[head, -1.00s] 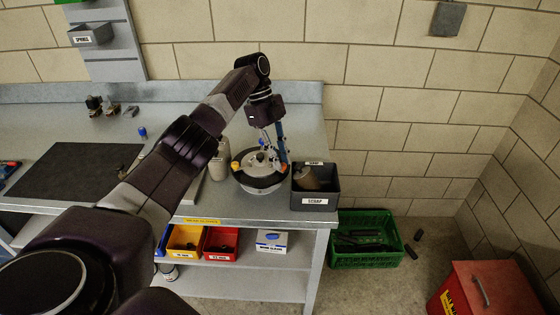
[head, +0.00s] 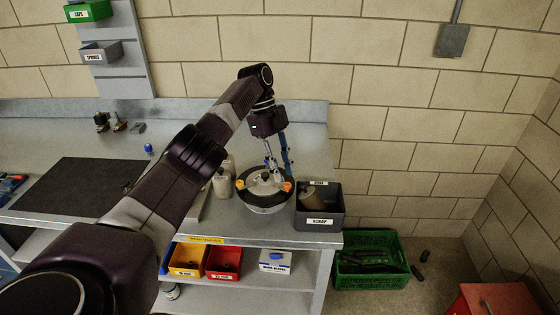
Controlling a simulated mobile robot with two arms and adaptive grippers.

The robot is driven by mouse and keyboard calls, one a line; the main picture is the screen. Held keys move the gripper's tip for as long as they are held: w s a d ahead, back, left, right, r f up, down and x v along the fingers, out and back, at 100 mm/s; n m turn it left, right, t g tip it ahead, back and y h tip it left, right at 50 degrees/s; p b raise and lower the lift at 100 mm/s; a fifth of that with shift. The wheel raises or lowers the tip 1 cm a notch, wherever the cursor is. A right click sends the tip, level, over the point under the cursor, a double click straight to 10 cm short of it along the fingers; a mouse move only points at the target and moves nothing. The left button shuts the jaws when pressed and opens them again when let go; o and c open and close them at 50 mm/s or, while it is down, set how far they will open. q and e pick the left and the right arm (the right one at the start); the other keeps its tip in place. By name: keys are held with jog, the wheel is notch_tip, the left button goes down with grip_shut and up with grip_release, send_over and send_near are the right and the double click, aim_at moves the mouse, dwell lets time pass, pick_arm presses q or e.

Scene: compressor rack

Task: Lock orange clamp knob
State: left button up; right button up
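A round pot-like unit (head: 264,207) with a dark rim stands near the bench's right end. My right gripper is not in view.
A grey scrap bin (head: 319,222) stands close right of the unit, and pale bottles (head: 221,183) stand close left. A dark mat (head: 80,188) lies on the bench's left. A green crate (head: 372,281) is on the floor. Yellow (head: 186,261) and red bins (head: 222,263) sit below.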

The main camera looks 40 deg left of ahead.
pick_arm(q)
jog(key=shift+v, duration=2.45)
jog(key=shift+r, duration=0.1)
